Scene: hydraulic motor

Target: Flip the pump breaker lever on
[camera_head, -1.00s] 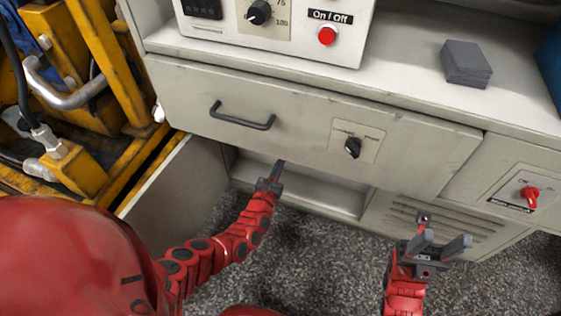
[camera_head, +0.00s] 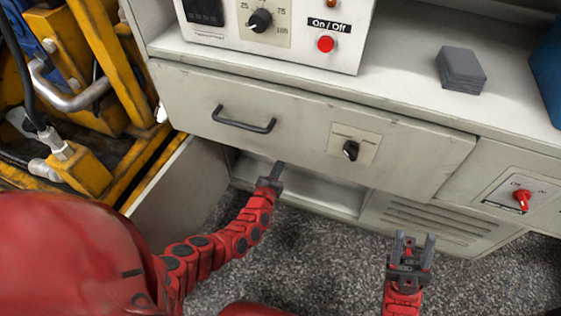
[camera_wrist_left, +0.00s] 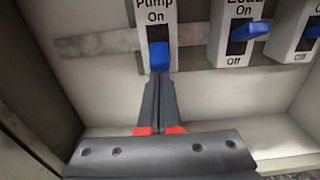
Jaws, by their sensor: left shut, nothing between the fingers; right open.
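The pump breaker (camera_wrist_left: 145,30) is at the top of the left wrist view, labelled "Pump" and "On". My left gripper (camera_wrist_left: 159,76) is shut and empty. Its fingertips are right at the lower end of the lever, seemingly touching it, and they hide the part of the breaker below. In the head view the left gripper (camera_head: 278,168) reaches into the open compartment below the drawer, and the breaker is hidden there. My right gripper (camera_head: 415,240) is open and empty above the gravel floor.
The load breaker (camera_wrist_left: 235,35), with a blue lever, and another breaker (camera_wrist_left: 298,35) stand right of the pump breaker. The compartment wall (camera_wrist_left: 25,90) is close at left. The cabinet drawer (camera_head: 300,115) overhangs the opening. A red switch (camera_head: 522,198) is on the right panel.

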